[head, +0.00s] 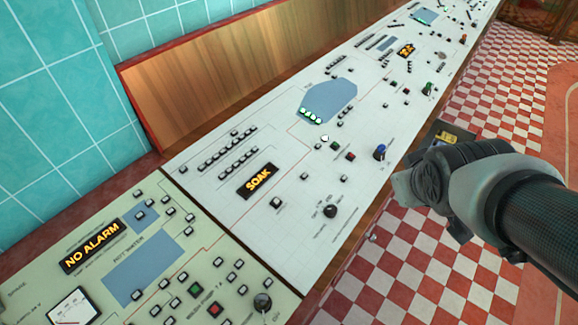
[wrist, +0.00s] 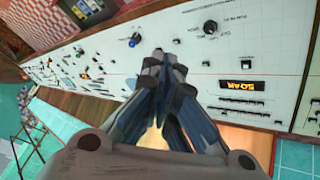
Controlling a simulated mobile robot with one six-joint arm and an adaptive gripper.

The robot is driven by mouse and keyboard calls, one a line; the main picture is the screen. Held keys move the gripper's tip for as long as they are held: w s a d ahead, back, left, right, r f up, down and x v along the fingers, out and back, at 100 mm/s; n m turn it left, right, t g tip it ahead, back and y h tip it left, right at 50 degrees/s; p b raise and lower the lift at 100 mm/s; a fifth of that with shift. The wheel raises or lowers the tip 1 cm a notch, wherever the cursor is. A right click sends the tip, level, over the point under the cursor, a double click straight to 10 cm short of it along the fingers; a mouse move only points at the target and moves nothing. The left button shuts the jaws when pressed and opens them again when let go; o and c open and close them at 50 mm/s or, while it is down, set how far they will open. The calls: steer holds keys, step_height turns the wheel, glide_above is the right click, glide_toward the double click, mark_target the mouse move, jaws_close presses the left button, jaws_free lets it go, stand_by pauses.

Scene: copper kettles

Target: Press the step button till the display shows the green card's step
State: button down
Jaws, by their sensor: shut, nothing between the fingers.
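The display (head: 258,181) reads SOAK in amber letters on the pale console; it also shows upside down in the wrist view (wrist: 239,86). A dark square button (head: 276,202) sits just below and right of it, and shows in the wrist view (wrist: 206,63). I cannot read a label that marks it as the step button. I cannot make out a green card in either view. My gripper (wrist: 158,55) is shut and empty. In the head view my arm reaches in from the right, beyond the console's front edge, apart from the button.
A black knob (head: 330,211) and a blue knob (head: 380,152) stand up from the console (head: 235,225). A greenish panel with a NO ALARM display (head: 92,246) adjoins at lower left. A wooden backboard (head: 220,80) runs behind.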

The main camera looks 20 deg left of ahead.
steer(key=w+a+f+n+t+y, duration=0.1)
steer(key=w+a+f+n+y, duration=0.1)
steer(key=w+a+f+n, duration=0.45)
steer(key=w+a+f+n+y, duration=0.1)
steer(key=a+f+n+y, duration=0.2)
steer(key=a, duration=0.7)
steer(key=w+a+f+n+g+y, duration=0.1)
steer(key=a+f+n+y, duration=0.2)
steer(key=a+f, duration=0.5)
steer(key=a+b, duration=0.1)
steer(key=a, duration=0.2)
steer(key=shift+f+y, duration=0.15)
steer(key=shift+y, duration=0.25)
steer(key=shift+w+f, duration=0.1)
steer(key=b, duration=0.6)
glide_above(276, 204)
steer(key=f, duration=0.7)
steer(key=shift+d+f, duration=0.25)
steer(key=shift+f, duration=0.05)
steer(key=shift+a+f+b, duration=0.1)
steer(key=shift+f+b, duration=0.25)
steer(key=shift+f, duration=0.1)
steer(key=shift+f, duration=0.15)
steer(key=shift+a+f+b, duration=0.1)
steer(key=shift+f+b, duration=0.15)
steer(key=shift+b, duration=0.25)
